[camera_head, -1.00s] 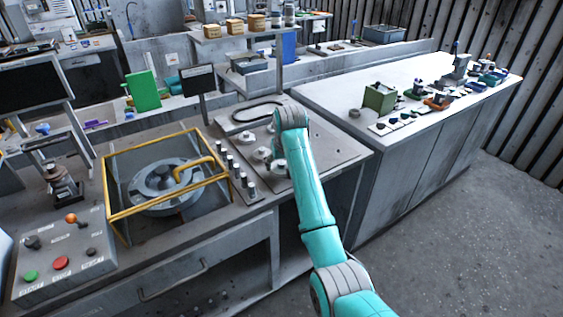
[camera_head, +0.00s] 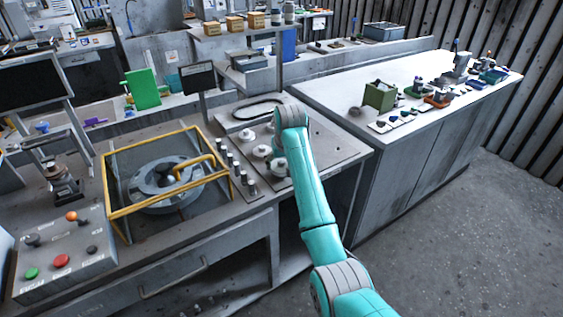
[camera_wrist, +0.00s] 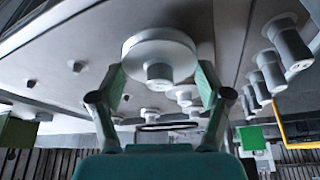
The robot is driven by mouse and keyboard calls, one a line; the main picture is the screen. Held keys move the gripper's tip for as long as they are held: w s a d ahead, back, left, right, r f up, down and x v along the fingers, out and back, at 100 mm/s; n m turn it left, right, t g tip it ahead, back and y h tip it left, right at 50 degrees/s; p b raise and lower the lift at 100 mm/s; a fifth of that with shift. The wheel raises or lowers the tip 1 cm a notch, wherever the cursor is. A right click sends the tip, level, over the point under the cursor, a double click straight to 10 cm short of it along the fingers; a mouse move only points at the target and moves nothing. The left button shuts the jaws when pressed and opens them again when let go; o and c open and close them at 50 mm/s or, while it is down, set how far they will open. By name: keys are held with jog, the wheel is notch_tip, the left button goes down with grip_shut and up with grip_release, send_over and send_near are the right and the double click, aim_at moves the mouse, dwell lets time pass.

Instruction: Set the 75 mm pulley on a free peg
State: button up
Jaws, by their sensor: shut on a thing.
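A pale grey pulley (camera_wrist: 160,48) with a round hub fills the upper middle of the wrist view. My gripper (camera_wrist: 160,84) has its green pads on both sides of it and is shut on it. Whether the pulley touches the plate or a peg is hidden. The grey plate (camera_head: 323,150) shows in the head view, where my arm covers part of it and my fingers are not clear. Small dark pegs (camera_wrist: 76,66) stand bare to the left in the wrist view. Other pulleys (camera_head: 262,151) sit on the plate left of my arm.
A row of grey posts (camera_head: 237,171) stands left of the plate. A yellow-framed housing (camera_head: 109,192) is beyond them. A dark belt loop (camera_head: 258,107) lies at the back. The white bench (camera_head: 335,90) with small parts is to the right.

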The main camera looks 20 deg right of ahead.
jog(key=shift+f, duration=1)
dwell(0.6)
jog(key=o, duration=1.2)
jog(key=shift+r, duration=0.2)
jog(key=shift+r, duration=3.6)
